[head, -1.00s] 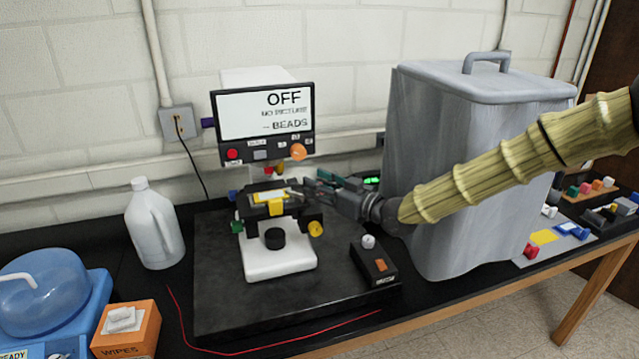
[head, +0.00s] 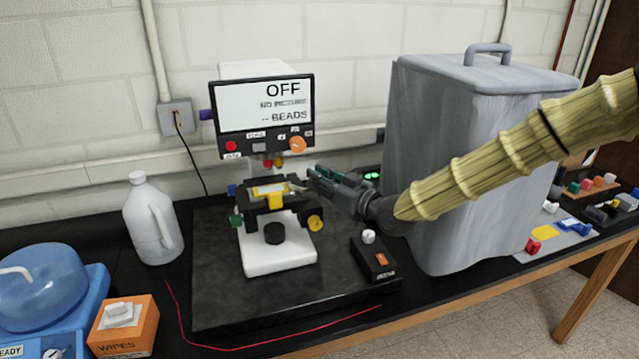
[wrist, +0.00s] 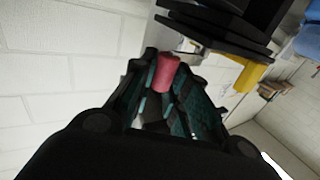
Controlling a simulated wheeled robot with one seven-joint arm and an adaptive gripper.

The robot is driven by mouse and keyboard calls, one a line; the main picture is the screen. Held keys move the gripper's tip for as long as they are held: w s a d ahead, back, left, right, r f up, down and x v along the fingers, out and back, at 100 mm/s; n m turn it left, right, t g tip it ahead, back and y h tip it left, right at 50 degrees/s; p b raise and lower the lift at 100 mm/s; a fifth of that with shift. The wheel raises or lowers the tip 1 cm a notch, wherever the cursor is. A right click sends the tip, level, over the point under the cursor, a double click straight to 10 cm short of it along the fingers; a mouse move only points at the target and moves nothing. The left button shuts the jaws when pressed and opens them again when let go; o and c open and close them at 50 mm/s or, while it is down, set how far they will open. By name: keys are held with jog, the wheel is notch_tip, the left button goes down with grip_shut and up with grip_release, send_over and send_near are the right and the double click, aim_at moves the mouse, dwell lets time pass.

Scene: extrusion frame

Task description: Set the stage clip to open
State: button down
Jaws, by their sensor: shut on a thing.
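The microscope (head: 280,255) has a white base and a black stage (head: 262,211). A yellow-framed slide (head: 269,189) lies on the stage, with a yellow block (head: 276,202) at its front edge. My gripper (head: 309,178) reaches in from the right, with its fingertips at the stage's right rear side. In the wrist view, a red cylindrical knob (wrist: 166,73) sits between the fingertips, and my gripper (wrist: 163,88) is shut on it. The fingers hide this knob in the head view. I cannot tell the stage clip's position from these views.
The screen (head: 265,108) above the stage reads OFF. A control box (head: 373,262) stands right of the microscope. A grey covered bin (head: 465,170) stands close behind my arm. A white jug (head: 152,220) and a wipes box (head: 122,327) are left.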

jog(key=m+t+h+b, duration=0.1)
jog(key=h, duration=0.1)
jog(key=s+m+t+h+b, duration=0.1)
jog(key=m+h+b, duration=0.1)
jog(key=s+m+t+h+b, duration=0.1)
jog(key=t+h+b, duration=0.1)
jog(key=shift+a+f+m, duration=0.1)
jog(key=shift+m, duration=0.3)
jog(key=m+h, duration=0.1)
jog(key=m+t+h+b, duration=0.1)
jog(key=h, duration=0.1)
jog(key=s+m+h+b, duration=0.1)
jog(key=h, duration=0.1)
jog(key=shift+a, duration=0.25)
jog(key=shift+s+a+m+h, duration=0.1)
jog(key=shift+s+m+h, duration=0.1)
jog(key=shift+m+h, duration=0.7)
jog(key=shift+s+a+m+h, duration=0.15)
jog(key=shift+m+h, duration=0.35)
jog(key=shift+h, duration=0.7)
jog(key=shift+s+r+h, duration=0.1)
jog(key=shift+r+h, duration=0.1)
jog(key=shift+h, duration=0.1)
jog(key=c, duration=1.4)
grip_release()
jog(key=shift+o, duration=0.2)
